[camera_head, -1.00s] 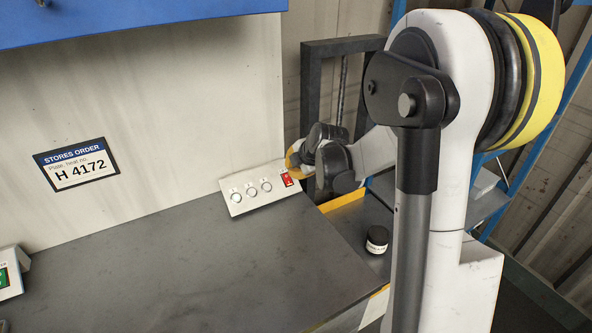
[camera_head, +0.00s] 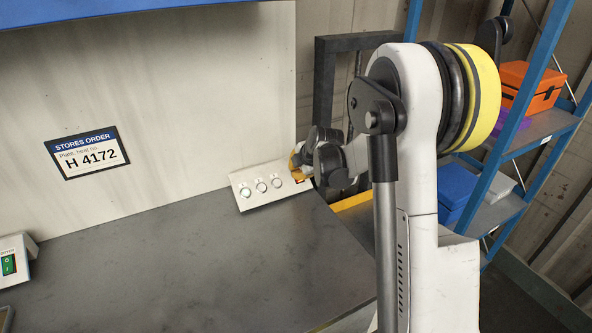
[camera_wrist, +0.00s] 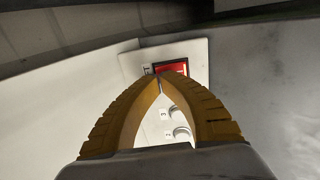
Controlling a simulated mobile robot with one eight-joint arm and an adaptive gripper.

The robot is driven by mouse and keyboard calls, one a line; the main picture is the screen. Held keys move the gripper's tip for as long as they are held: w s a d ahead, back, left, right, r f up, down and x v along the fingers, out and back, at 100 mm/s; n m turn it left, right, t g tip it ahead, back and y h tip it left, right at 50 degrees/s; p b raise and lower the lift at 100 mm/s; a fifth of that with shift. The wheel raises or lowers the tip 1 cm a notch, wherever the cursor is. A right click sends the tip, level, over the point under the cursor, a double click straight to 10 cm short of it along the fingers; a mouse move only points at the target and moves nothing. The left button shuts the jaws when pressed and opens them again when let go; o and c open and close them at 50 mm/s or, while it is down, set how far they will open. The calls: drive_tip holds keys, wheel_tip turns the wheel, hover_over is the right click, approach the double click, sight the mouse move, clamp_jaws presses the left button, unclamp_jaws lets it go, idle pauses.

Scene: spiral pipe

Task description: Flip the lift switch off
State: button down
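A white sloped control panel (camera_head: 243,198) sits at the back right of the dark bench. It has a row of three round white buttons and a red rocker switch (camera_head: 300,181) at its right end. In the wrist view the red switch (camera_wrist: 177,67) shows just beyond my fingertips, partly covered by them. Its small label is too small to read surely. My gripper (camera_wrist: 160,77) has its two yellow-brown fingers brought together at the tips, with nothing seen between them. In the head view my gripper (camera_head: 296,164) is at the switch end of the panel; contact cannot be told.
Another box with a green switch (camera_head: 8,265) stands at the bench's left edge. A pale wall with a "H 4172" sign (camera_head: 87,153) rises behind the bench (camera_head: 200,260). Blue shelving (camera_head: 520,120) with orange and blue boxes stands right. The bench's middle is clear.

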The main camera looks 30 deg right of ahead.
drive_tip(key=shift+w+f+g, duration=0.15)
drive_tip(key=shift+w+g, duration=0.1)
drive_tip(key=shift+g, duration=0.05)
drive_tip(key=shift+s, duration=0.15)
drive_tip(key=shift+s, duration=0.7)
